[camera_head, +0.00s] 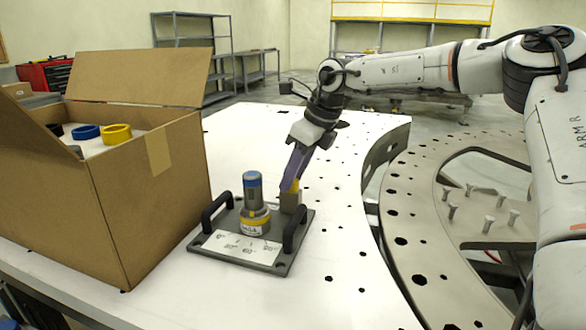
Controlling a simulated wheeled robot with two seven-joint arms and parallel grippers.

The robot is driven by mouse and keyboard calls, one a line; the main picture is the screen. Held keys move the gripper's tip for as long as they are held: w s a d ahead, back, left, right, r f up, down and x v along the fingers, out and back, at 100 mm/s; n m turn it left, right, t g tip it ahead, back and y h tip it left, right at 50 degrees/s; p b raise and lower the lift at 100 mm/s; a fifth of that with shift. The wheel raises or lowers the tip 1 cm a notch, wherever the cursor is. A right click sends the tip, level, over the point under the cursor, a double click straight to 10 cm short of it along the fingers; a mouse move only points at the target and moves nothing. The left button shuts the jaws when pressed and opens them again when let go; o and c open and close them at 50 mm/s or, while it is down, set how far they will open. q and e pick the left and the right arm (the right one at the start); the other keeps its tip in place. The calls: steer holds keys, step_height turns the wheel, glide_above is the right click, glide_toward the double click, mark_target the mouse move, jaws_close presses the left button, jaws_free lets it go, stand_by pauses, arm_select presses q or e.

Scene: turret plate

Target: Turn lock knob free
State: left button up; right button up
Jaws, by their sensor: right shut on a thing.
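A dark turret plate (278,268) lies flat on the white table. A grey upright cylinder with a blue top (253,190) stands near its middle, with a yellow ring (255,221) around its base. My right gripper (291,190) reaches down from behind to the plate's back right corner. It is shut on the lock knob, which the fingers mostly hide. A small tan block (290,204) shows beneath the fingertips, and a bit of yellow shows beside them. I cannot tell how far the knob is turned. My left gripper is out of view.
Two black handles (217,211) (296,228) rise from the plate, and a white label (241,247) lies at its front. An open cardboard box (150,205) with blue and yellow rings stands close on the left. A perforated metal ring with bolts (430,215) lies right. The white table (350,215) is clear between.

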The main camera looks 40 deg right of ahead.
steer(key=n, duration=0.2)
steer(key=n+y+p, duration=0.1)
steer(key=n, duration=0.1)
steer(key=shift+w+d+n+g+y, duration=0.1)
steer(key=shift+d+n+g+y, duration=0.05)
steer(key=shift+n+g+y, duration=0.2)
steer(key=n+g+p, duration=0.1)
steer(key=n, duration=0.2)
steer(key=n+g+y+p, duration=0.1)
steer(key=n, duration=0.2)
steer(key=shift+w+d+n, duration=0.1)
steer(key=shift+w+n, duration=0.1)
steer(key=shift+n, duration=0.05)
steer(key=o, duration=1)
steer(key=shift+o, duration=0.2)
steer(key=shift+r, duration=0.1)
